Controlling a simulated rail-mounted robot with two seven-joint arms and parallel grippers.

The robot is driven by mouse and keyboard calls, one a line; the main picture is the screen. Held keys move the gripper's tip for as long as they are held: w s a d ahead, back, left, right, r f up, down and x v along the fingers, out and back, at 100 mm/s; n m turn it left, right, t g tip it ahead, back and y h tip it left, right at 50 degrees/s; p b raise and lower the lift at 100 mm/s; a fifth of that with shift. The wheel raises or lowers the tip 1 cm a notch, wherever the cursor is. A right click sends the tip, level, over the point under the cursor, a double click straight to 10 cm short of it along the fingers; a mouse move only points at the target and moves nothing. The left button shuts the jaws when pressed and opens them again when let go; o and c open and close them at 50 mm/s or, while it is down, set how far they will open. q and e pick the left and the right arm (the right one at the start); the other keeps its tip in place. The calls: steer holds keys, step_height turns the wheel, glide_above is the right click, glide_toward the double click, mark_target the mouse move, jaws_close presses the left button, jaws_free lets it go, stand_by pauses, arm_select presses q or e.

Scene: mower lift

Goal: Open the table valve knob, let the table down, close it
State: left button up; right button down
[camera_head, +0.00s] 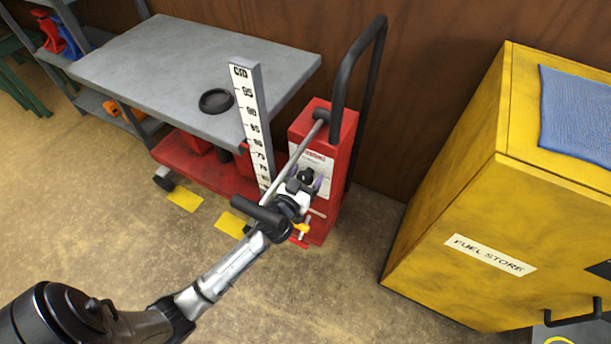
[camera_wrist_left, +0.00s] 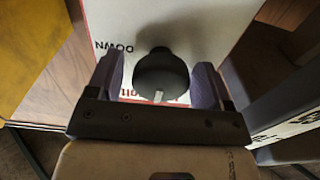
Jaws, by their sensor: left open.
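The lift table (camera_head: 175,65) has a grey top, raised above a red base (camera_head: 215,165). Its red pump housing (camera_head: 328,130) stands at the right end and carries a white label plate. The black valve knob (camera_head: 306,175) is on that plate. In the left wrist view the knob (camera_wrist_left: 162,75) has a pale pointer mark toward the bottom, and the word DOWN shows to its left. My left gripper (camera_head: 303,184) is at the housing, open, with its purple fingertips on either side of the knob in the wrist view (camera_wrist_left: 160,85). Finger contact cannot be told. My right gripper is not in view.
A white height scale (camera_head: 250,115) stands beside the table edge, left of my left gripper. A black handle (camera_head: 345,70) rises behind the housing. A yellow fuel store cabinet (camera_head: 460,200) stands at the right. Yellow floor marks (camera_head: 185,200) lie by the base.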

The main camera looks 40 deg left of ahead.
arm_select(q)
steer(key=c, duration=0.9)
